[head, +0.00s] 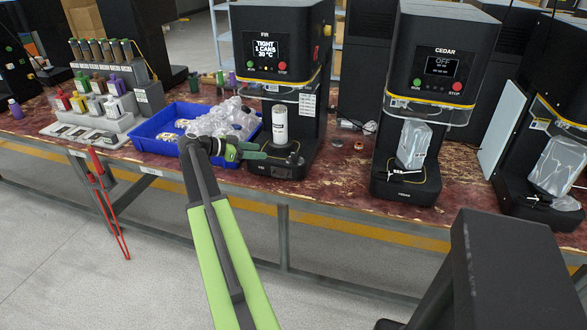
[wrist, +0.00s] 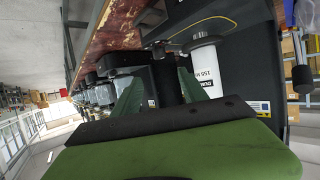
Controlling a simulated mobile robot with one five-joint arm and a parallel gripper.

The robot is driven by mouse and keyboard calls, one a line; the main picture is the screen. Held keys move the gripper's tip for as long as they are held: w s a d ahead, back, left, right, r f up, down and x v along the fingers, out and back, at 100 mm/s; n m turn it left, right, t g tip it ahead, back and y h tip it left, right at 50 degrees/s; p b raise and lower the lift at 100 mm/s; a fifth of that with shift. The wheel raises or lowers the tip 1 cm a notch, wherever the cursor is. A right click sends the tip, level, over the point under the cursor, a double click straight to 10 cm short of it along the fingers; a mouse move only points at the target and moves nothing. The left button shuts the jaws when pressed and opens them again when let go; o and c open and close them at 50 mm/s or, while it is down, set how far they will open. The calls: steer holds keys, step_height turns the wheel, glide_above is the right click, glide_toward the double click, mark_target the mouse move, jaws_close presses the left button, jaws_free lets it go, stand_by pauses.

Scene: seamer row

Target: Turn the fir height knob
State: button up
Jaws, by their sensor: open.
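The fir machine (head: 315,75) is a black seamer with a lit screen reading "TIGHT 1 CANS 30 °C". A white can (head: 280,125) stands upright on its base; the can also shows in the wrist view (wrist: 206,68). A small dark round part (head: 292,158) sits on the base front, but I cannot tell if it is the height knob. My gripper (head: 256,151) is left of the can, low by the base. In the wrist view its green fingers (wrist: 158,92) are spread, with dark machine parts beyond them. I see no contact.
A blue bin (head: 165,147) with clear bags (head: 225,120) stands just left of my gripper. The cedar machine (head: 420,100), its screen reading OFF, stands to the right. A rack of coloured bottles (head: 105,95) is at the left. Some worn table top (head: 345,165) between machines is clear.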

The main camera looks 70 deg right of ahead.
mark_target(294, 153)
steer(key=b+x, duration=0.6)
steer(key=x, duration=1.1)
steer(key=shift+s+d+r, duration=0.1)
steer(key=shift+s+d, duration=0.1)
steer(key=shift+s, duration=0.05)
